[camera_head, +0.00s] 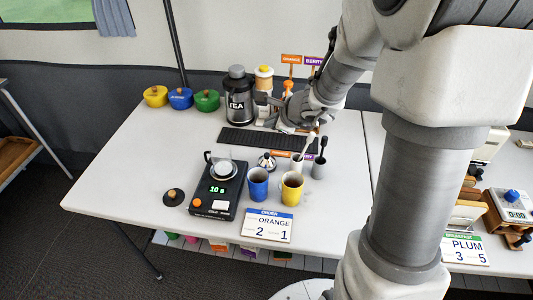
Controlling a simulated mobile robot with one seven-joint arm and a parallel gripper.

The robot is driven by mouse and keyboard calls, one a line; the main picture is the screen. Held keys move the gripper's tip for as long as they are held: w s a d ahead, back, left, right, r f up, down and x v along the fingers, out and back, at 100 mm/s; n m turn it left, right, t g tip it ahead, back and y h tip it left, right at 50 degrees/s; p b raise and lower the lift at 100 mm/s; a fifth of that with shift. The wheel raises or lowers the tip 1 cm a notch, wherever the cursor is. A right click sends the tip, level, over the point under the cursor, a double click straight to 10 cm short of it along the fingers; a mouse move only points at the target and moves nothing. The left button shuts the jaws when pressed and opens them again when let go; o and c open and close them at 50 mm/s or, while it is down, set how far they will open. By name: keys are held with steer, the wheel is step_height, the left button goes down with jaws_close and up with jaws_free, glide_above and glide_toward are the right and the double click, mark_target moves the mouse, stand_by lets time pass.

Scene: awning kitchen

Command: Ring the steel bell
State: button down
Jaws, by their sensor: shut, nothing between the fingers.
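The small steel bell (266,161), silver with a dark top, stands on the white table just behind the blue mug. My gripper (261,99) is well behind the bell and above the table, pointing left beside the dark TEA canister (237,98). Its fingers are shut with nothing between them. The gap between the fingertips and the canister is too small to judge. Nothing covers the bell except perhaps its lower front edge.
A blue mug (258,190), yellow mug (291,193) and ORANGE order card (266,226) are in front. A black mat (240,139) lies behind. My arm blocks the right side.

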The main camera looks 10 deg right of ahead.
steer(key=b, duration=0.6)
glide_above(270, 160)
step_height(270, 160, down, 7)
steer(key=shift+f, duration=0.1)
steer(key=shift+f+b, duration=0.8)
steer(key=shift+b, duration=0.15)
stand_by(0.9)
steer(key=shift+f+b, duration=0.4)
steer(key=shift+b, duration=0.2)
steer(key=shift+f+b, duration=0.35)
steer(key=shift+b, duration=0.1)
stand_by(0.4)
stand_by(0.4)
steer(key=shift+r+p, duration=0.65)
steer(key=shift+r, duration=0.2)
